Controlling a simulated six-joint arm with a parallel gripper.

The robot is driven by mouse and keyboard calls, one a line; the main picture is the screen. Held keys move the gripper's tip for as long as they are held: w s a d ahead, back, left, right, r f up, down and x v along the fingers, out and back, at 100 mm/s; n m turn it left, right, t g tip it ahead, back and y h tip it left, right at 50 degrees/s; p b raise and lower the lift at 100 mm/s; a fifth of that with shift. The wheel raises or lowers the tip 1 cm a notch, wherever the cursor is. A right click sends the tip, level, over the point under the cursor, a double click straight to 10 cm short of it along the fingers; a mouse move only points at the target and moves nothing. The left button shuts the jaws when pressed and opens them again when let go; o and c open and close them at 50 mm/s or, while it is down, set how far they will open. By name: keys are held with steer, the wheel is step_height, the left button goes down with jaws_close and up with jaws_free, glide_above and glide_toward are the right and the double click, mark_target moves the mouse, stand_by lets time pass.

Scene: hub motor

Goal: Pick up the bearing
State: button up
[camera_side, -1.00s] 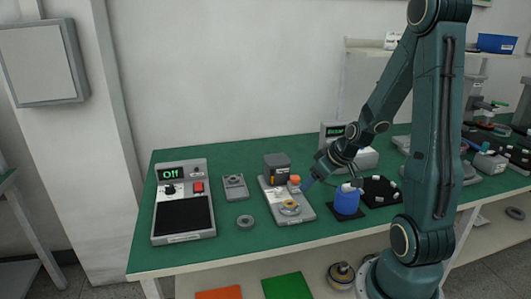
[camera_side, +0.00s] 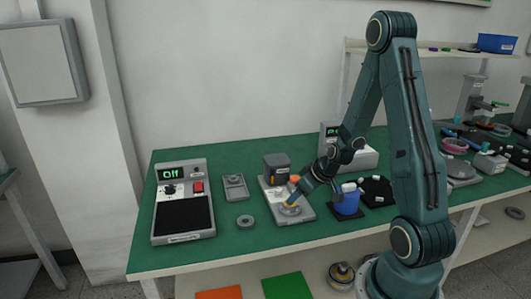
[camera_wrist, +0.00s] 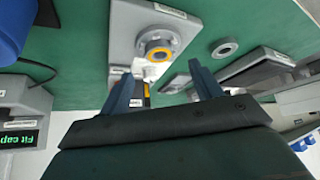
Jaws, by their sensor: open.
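A grey ring (camera_side: 245,221), which looks like the bearing, lies flat and alone on the green bench; it also shows in the wrist view (camera_wrist: 224,47). To its right is a grey fixture plate (camera_side: 296,219), with a round seat (camera_wrist: 158,50) with a yellow ring on it. My gripper (camera_side: 291,200) is over this seat, right of the grey ring. In the wrist view, my gripper (camera_wrist: 161,78) has its two blue fingers apart with nothing held between them. The side view does not show clearly whether the fingers touch the seat.
A box device with an "Off" display (camera_side: 182,205) stands at the left. A small grey tray (camera_side: 234,187) lies behind the ring. A blue cup (camera_side: 347,205) stands on a black pad right of the fixture. Bare green bench surrounds the ring.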

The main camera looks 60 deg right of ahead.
mark_target(293, 205)
steer(key=shift+w+f, duration=0.1)
steer(key=shift+f, duration=0.05)
steer(key=shift+x, duration=2.55)
steer(key=c, duration=1.1)
steer(key=shift+r, duration=0.25)
steer(key=shift+c, duration=0.2)
step_height(293, 205, up, 19)
steer(key=shift+r, duration=0.25)
